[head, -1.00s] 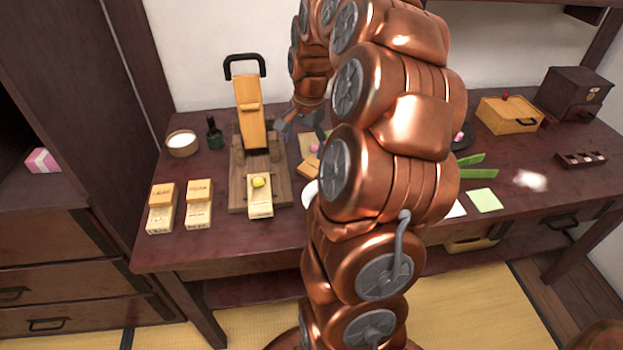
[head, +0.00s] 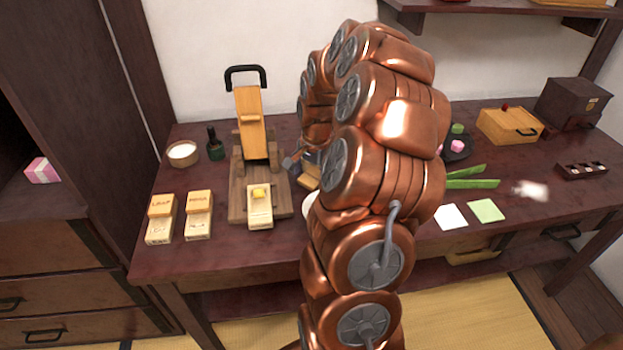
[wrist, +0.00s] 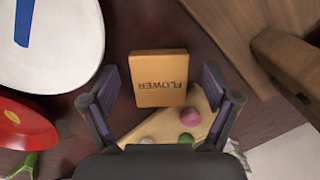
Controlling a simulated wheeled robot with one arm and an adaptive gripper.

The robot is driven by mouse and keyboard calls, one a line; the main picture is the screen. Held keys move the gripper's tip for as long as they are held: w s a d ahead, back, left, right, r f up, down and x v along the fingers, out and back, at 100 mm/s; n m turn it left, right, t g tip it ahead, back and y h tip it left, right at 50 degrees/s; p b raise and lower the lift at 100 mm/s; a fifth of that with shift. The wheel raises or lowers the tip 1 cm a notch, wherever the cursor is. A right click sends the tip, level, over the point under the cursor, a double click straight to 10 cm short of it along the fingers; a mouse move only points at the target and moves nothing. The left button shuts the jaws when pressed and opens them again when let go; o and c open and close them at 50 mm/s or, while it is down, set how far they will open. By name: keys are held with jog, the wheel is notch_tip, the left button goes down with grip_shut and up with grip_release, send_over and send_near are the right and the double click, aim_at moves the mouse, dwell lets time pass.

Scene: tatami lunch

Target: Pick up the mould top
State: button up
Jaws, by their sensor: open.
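The mould top, a tan block marked FLOWER (wrist: 160,92), lies in the middle of the wrist view, partly over a light wooden board (wrist: 165,128). My gripper (wrist: 163,88) is open, with one finger on each side of the block and a gap at both sides. I cannot tell its height over the block. In the head view my gripper (head: 291,162) is low over the table beside the press, mostly hidden behind my arm. A mould base (head: 260,213) with yellow filling lies on the wooden press (head: 238,206).
Pink and green balls (wrist: 190,117) lie on the board close to my fingers. A white dish (wrist: 50,50) and red bowl (wrist: 22,125) are at the left. Two other moulds, one marked LEAF (head: 161,206), stand left of the press. A bottle (head: 215,147) stands behind.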

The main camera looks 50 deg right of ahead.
jog(key=c, duration=1.1)
jog(key=shift+r, duration=0.1)
jog(key=shift+c, duration=0.2)
